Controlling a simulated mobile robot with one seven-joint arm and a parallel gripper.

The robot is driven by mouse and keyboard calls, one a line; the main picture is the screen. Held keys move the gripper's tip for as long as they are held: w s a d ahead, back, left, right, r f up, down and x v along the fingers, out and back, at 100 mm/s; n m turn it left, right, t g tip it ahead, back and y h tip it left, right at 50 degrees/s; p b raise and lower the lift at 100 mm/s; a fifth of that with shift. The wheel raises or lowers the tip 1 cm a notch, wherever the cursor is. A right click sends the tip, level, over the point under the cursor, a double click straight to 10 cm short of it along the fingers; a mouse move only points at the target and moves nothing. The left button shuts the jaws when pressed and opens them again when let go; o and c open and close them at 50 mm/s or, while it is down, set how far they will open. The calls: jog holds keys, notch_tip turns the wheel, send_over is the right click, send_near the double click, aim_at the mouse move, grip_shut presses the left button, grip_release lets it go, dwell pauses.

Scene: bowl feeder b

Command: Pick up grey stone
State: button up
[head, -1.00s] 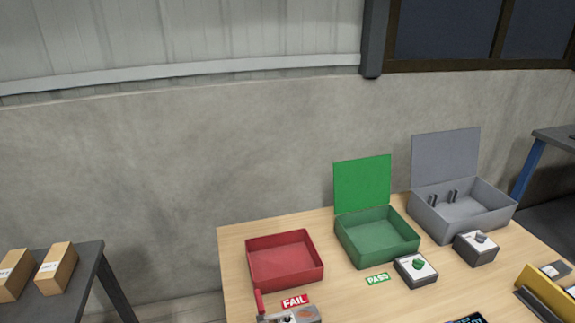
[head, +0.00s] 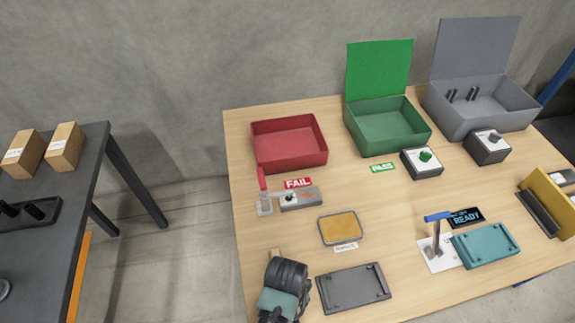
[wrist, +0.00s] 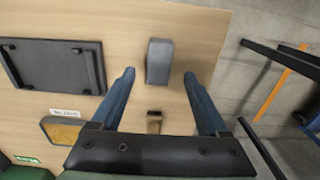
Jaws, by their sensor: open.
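The grey stone (wrist: 159,61) is a small grey block that lies on the wooden table in the wrist view. My gripper (wrist: 158,76) is open, with one blue finger on each side of the stone's near end and clear gaps at both sides. I cannot tell how high the fingers are above the table. In the head view my dark wrist and gripper (head: 285,280) are at the table's front left, and I do not see the stone there; they likely hide it.
A small brown block (wrist: 154,122) lies near the stone. A dark flat tray (head: 353,287) and a yellow pad (head: 340,228) lie to the right in the head view. Red (head: 290,145), green (head: 388,130) and grey (head: 482,108) boxes stand at the back. The table's left edge is close.

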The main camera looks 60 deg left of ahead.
jog(key=f, duration=0.2)
jog(key=f+b, duration=0.1)
jog(key=f, duration=0.1)
jog(key=shift+d+f, duration=0.2)
jog(key=shift+f, duration=0.15)
jog(key=shift+r, duration=0.1)
grip_shut()
